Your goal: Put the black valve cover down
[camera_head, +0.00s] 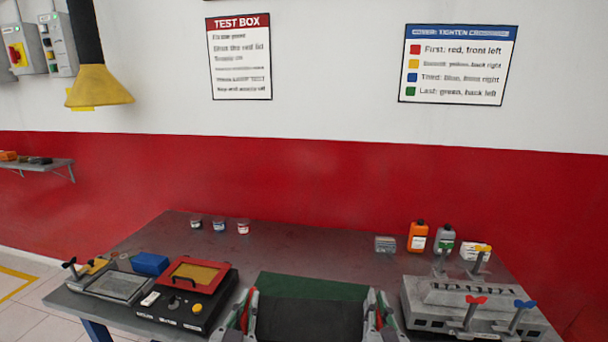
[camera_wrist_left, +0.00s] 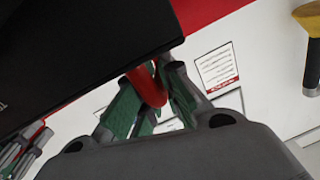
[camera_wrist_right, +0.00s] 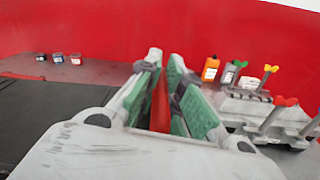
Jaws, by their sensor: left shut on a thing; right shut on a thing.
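The black valve cover (camera_head: 308,322) is at the bottom centre of the head view, between my two grippers. It hides the near part of a green mat (camera_head: 312,285); whether it touches the mat I cannot tell. My left gripper (camera_head: 247,302) is shut on a red handle at the cover's left side, and the cover fills the upper left of the left wrist view (camera_wrist_left: 85,50). My right gripper (camera_head: 376,302) is shut on the red handle at its right side. The cover also shows at the left of the right wrist view (camera_wrist_right: 45,125).
A grey engine head (camera_head: 425,308) with coloured wing bolts stands right. A black test box (camera_head: 208,312) with a red lid and a grey tray fixture (camera_head: 122,287) stand left. Small jars (camera_head: 219,225) and bottles (camera_head: 418,237) line the back. The table's (camera_head: 310,245) middle back is clear.

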